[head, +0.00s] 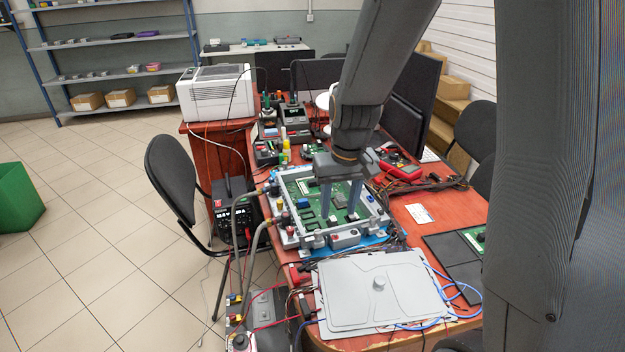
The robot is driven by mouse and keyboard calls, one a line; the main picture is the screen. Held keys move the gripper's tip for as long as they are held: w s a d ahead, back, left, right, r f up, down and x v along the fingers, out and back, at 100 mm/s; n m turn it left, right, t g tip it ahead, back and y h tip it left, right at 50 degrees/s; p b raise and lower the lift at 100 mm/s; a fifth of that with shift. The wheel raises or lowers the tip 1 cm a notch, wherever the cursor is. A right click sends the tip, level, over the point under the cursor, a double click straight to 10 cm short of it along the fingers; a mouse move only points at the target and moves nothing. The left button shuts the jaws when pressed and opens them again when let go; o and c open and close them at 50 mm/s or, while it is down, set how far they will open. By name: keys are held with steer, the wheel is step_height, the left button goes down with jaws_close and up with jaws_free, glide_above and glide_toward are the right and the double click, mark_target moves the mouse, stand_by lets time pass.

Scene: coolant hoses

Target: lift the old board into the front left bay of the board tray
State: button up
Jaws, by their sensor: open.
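A green circuit board (312,211) lies in an open grey housing (287,236) on the red-brown table; I take it to be the old board. My gripper (339,212) points down over this board. Its two grey fingers are spread apart, with board surface showing between them. I cannot tell whether the fingertips touch the board. A dark flat tray (449,249) lies at the table's right side, with part of a green board (476,238) on it. It may be the board tray; my own arm hides its right part, and its bays cannot be made out.
A grey lid with a knob (378,284) lies at the table's front, with blue cable beside it. Grey hoses (262,233) run off the housing's left side. A red multimeter (398,165) and dark cables lie behind right. A white card (419,213) lies on fairly clear tabletop.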

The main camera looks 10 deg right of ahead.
mark_target(314, 180)
steer(key=w+f+t+p, duration=0.1)
steer(key=w, duration=0.7)
steer(key=w+f+t+p, duration=0.1)
steer(key=w+f+p, duration=0.1)
steer(key=w, duration=0.6)
steer(key=w+f+p, duration=0.1)
steer(key=w+p, duration=0.1)
steer(key=w, duration=0.7)
steer(key=shift+w+d+f+n+t, duration=0.1)
steer(key=shift+d+f+n+t, duration=0.15)
steer(key=shift+n+t, duration=0.15)
steer(key=shift+p+x, duration=1.4)
steer(key=shift+x, duration=1.7)
steer(key=c, duration=0.8)
